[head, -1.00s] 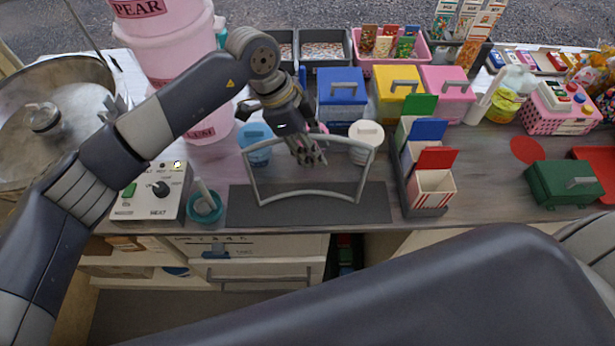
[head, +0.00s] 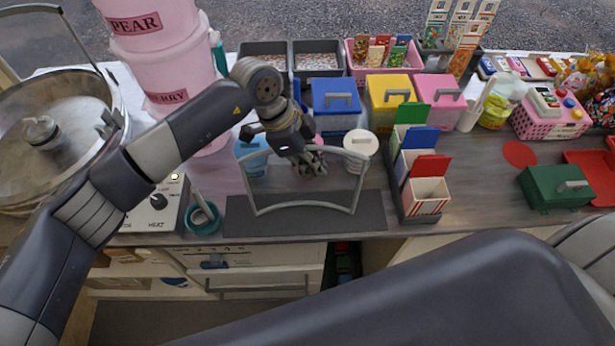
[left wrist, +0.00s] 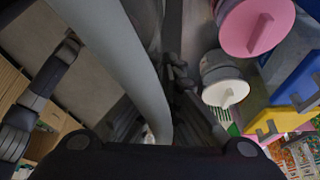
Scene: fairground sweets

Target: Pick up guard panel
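The guard panel (head: 306,205) is a clear sheet with a grey tube frame, standing on a dark mat (head: 370,214) at the counter's front edge. My left gripper (head: 312,163) is at the middle of its top bar, pointing down. In the left wrist view, a curved grey bar (left wrist: 115,50), apparently the panel's frame, runs down to the dark left gripper (left wrist: 158,125). I cannot tell whether the fingers are closed on the bar. My right gripper is out of view; only my right arm crosses the bottom of the head view.
A blue-lidded cup (head: 254,160) and a white-lidded cup (head: 360,145) stand close behind the panel. A rack with coloured flaps (head: 425,195) is just to its right. A control box (head: 155,208) and teal cup (head: 203,222) are to its left.

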